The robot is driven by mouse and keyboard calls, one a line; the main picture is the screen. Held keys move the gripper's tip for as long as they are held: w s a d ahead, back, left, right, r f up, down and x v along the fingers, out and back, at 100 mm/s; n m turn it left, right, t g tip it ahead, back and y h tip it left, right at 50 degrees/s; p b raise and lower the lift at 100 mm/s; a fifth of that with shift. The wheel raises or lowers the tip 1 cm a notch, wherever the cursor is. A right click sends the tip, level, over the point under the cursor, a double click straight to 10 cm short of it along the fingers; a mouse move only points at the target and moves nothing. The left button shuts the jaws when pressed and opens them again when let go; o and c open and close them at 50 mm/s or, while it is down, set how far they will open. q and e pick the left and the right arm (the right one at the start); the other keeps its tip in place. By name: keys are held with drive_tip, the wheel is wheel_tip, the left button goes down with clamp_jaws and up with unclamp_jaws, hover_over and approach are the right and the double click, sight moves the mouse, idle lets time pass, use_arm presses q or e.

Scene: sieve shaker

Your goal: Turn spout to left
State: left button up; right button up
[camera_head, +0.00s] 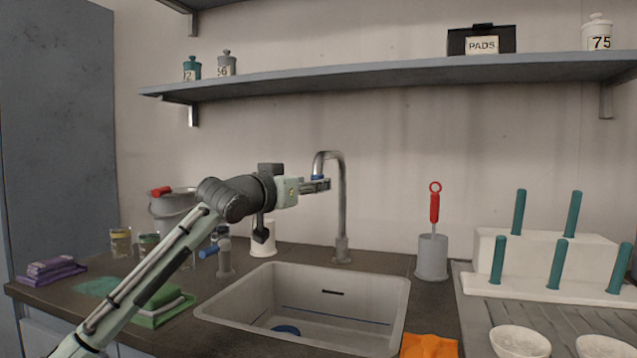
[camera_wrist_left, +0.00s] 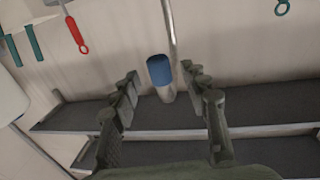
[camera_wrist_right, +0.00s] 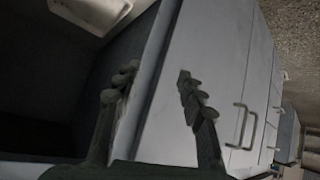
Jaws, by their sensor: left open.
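The spout (camera_head: 343,205) is a curved metal pipe that rises behind the sink (camera_head: 225,306), with its blue tip (camera_head: 318,178) bent over toward the left in the head view. My left gripper (camera_head: 318,186) is at the tip, its fingers overlapping it in that view. In the left wrist view the blue tip (camera_wrist_left: 159,70) lies between the two open fingers, with a visible gap on each side; contact cannot be seen. My right gripper (camera_wrist_right: 158,88) is open and empty in the right wrist view, low beside grey cabinet fronts; the head view does not show it.
A tap handle with a blue end (camera_head: 208,252) stands left of the sink. A grey holder (camera_head: 432,257) with a red-handled brush (camera_head: 435,205) stands right of it. A white peg rack (camera_head: 500,250) is farther right. A shelf (camera_head: 390,72) runs above. A grey bucket (camera_head: 172,206) is behind my left arm.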

use_arm(q)
drive_tip(key=shift+x, duration=1.8)
clamp_jaws()
